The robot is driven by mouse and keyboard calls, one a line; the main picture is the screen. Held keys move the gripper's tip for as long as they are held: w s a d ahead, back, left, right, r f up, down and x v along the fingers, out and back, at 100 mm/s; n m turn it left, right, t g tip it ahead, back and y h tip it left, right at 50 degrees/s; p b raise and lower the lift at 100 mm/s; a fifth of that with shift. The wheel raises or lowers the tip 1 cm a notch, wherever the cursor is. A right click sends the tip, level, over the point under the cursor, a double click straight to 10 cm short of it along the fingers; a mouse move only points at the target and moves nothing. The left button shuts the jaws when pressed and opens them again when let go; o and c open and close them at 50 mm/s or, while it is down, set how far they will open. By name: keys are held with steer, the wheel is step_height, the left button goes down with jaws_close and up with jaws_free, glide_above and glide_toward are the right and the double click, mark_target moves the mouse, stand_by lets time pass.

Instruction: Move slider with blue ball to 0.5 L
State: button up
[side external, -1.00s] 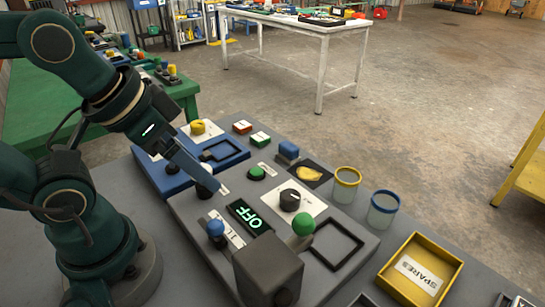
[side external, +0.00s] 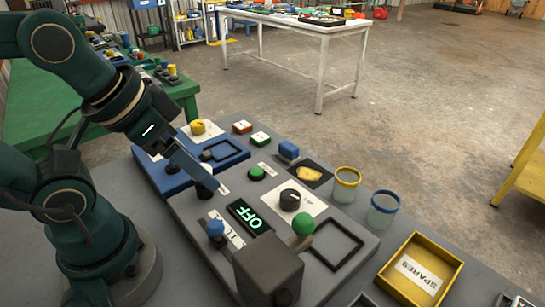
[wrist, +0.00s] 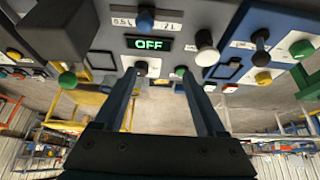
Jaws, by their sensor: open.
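The slider's blue ball (side external: 216,228) stands on the grey panel (side external: 190,222), beside a white scale label and the lit OFF display (side external: 250,215). In the wrist view the blue ball (wrist: 145,20) is at the top, between the 0.5 L mark on its left and the 1 L mark on its right; its exact setting is hard to read. My gripper (side external: 207,180) is above the panel's back left part, apart from the blue ball. In the wrist view my gripper (wrist: 158,72) has its two fingers spread with nothing between them; the ball lies beyond the tips.
A green ball lever (side external: 303,224) on a grey box stands right of the slider. A black dial (side external: 290,200) and green button (side external: 257,173) are behind. A yellow spares tray (side external: 433,262) is at right.

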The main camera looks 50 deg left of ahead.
mark_target(216, 221)
steer(key=d+f+n+g, duration=0.1)
steer(key=n+g, duration=0.1)
steer(key=n, duration=0.3)
steer(key=w+d+f+n+g, duration=0.1)
steer(key=n+g, duration=0.1)
steer(key=n, duration=0.3)
steer(key=d+f+n+g, duration=0.1)
steer(key=n+g, duration=0.2)
steer(key=n, duration=0.3)
steer(key=shift+w+f, duration=0.15)
steer(key=shift+w, duration=0.2)
steer(key=shift+s+d+f+g, duration=0.15)
steer(key=shift+f+g, duration=0.25)
steer(key=shift+f, duration=0.45)
steer(key=shift+s+f, duration=0.25)
steer(key=shift+f, duration=0.9)
steer(key=shift+s+f, duration=0.2)
steer(key=shift+f, duration=0.95)
jaws_close()
